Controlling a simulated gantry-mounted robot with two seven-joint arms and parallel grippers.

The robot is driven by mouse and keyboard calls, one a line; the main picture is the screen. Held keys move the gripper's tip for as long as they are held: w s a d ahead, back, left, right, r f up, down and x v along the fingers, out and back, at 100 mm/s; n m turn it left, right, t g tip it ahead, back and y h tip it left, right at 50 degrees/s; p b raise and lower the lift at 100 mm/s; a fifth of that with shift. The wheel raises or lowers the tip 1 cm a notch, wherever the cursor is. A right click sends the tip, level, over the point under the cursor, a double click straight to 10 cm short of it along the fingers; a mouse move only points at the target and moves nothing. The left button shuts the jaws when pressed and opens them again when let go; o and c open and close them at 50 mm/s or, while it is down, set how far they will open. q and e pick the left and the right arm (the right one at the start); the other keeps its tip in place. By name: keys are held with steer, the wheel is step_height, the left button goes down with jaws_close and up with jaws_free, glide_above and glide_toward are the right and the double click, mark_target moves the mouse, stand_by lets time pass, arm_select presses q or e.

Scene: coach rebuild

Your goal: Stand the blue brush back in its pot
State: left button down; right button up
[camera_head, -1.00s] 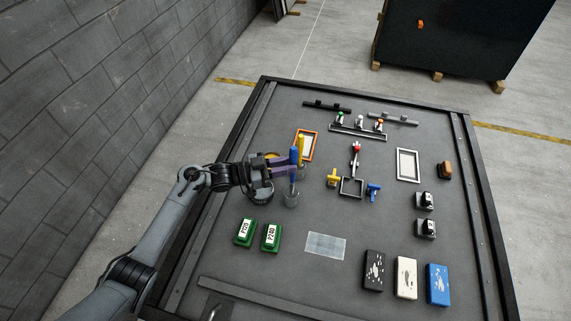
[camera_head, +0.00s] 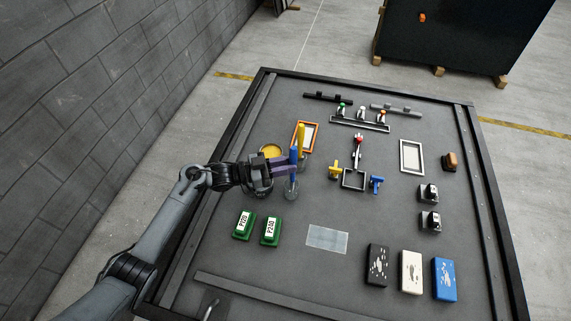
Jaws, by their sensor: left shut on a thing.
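The blue brush (camera_head: 293,155) is upright, its handle rising above my left gripper (camera_head: 290,166). The gripper's purple fingers reach in from the left and are shut on the brush. A clear glass pot (camera_head: 291,192) stands directly below, and the lower part of the brush overlaps it in the picture. I cannot tell whether the brush touches the pot's bottom. A yellow brush (camera_head: 302,134) stands upright just behind. My right gripper is out of view.
A tin with yellow contents (camera_head: 271,151) stands behind my left gripper. An orange frame (camera_head: 311,136) lies behind the brushes. Green blocks (camera_head: 270,231) are in front. Yellow (camera_head: 335,169) and blue (camera_head: 376,183) tools lie to the right.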

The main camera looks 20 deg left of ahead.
arm_select(q)
steer(key=c, duration=0.9)
jaws_free()
steer(key=shift+o, duration=0.2)
steer(key=v, duration=1.1)
